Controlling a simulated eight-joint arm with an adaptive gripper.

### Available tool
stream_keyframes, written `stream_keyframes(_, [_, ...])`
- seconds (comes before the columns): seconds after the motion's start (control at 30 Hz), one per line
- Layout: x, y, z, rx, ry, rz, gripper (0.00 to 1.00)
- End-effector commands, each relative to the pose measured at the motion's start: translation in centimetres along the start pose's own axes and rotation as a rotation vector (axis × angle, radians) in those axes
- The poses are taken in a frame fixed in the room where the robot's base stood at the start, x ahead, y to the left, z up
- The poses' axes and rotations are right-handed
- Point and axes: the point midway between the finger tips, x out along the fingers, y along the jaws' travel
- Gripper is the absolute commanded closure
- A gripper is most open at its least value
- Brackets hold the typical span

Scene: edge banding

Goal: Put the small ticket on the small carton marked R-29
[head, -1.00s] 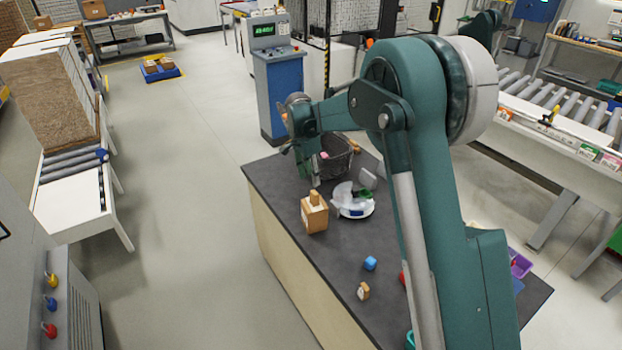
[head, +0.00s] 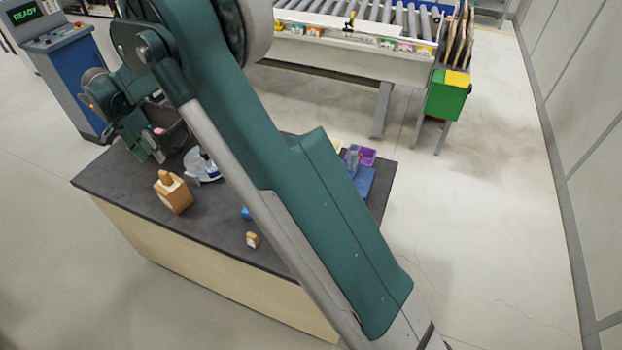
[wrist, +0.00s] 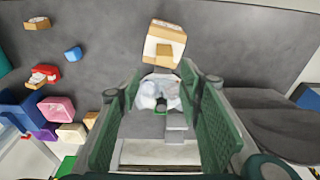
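My gripper (head: 147,145) is over the far left end of the dark table. In the wrist view its two green fingers (wrist: 160,110) stand wide apart, with nothing visibly gripped. A brown carton (head: 173,196) with a pale label and a smaller brown block on top stands nearby; it also shows beyond the fingertips in the wrist view (wrist: 152,50). A smaller brown carton (head: 252,240) with a pale face lies nearer the front edge and shows at upper left in the wrist view (wrist: 38,23). Their markings are unreadable. I cannot make out the small ticket.
A white round item (head: 200,163) sits beside the brown carton, and a dark basket (head: 172,128) is behind my gripper. A blue cube (wrist: 73,53), red-and-white item (wrist: 43,75) and pink block (wrist: 57,108) lie on the table. My arm hides part of the tabletop.

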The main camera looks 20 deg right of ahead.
Motion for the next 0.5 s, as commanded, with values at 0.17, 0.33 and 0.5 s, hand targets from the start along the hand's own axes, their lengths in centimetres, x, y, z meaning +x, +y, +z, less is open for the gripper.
stream_keyframes(0.17, [-2.5, 2.4, -1.5, -0.028, 0.003, -0.020, 0.64])
stream_keyframes(0.33, [-5.2, 5.4, -3.1, -0.067, 0.008, -0.045, 0.64])
stream_keyframes(0.5, [-8.0, 8.6, -4.5, -0.107, 0.016, -0.071, 0.64])
